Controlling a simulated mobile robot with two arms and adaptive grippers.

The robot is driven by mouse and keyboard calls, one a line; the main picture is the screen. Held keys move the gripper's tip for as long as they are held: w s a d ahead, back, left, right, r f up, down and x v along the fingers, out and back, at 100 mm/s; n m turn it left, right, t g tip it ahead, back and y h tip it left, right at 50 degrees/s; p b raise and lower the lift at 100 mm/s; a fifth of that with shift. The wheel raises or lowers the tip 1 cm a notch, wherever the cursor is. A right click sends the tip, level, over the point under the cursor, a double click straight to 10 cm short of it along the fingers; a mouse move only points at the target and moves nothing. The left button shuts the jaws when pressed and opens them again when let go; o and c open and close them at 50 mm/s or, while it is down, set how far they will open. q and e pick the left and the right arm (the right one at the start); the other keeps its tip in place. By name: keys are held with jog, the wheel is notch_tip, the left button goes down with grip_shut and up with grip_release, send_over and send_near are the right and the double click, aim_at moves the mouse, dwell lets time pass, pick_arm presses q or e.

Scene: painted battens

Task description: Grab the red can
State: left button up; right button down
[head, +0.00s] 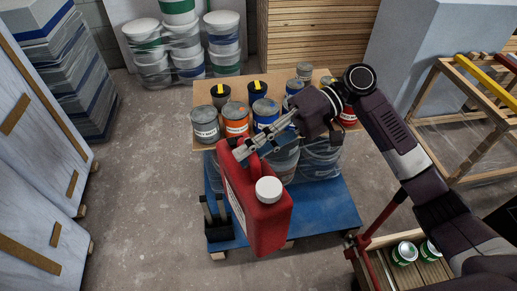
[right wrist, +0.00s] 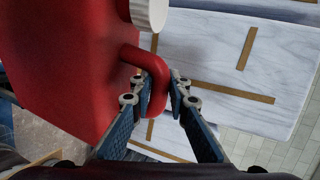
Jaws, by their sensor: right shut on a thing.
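The red can (head: 262,222) is a jerrycan with a white screw cap (head: 268,190). My right gripper (head: 243,152) is shut on its handle, near the top. In the right wrist view the blue-grey fingers (right wrist: 172,90) close around the red handle (right wrist: 150,62), and the can's body (right wrist: 60,70) fills the upper left. In the head view the can hangs tilted in front of the blue platform (head: 335,215); its clearance from the platform cannot be told exactly. The left gripper is not in view.
Several paint tins, including an orange one (head: 235,118), stand on a board behind the can. White buckets (head: 222,40) are stacked at the back. Wrapped panels (head: 35,130) stand on the left. A wooden crate with green-labelled tins (head: 404,253) is at lower right. The left floor is clear.

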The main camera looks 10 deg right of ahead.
jog(key=shift+w+a+f+n+g+h, duration=0.3)
jog(key=shift+w+a+f+n+g, duration=0.4)
jog(key=shift+n+g, duration=0.15)
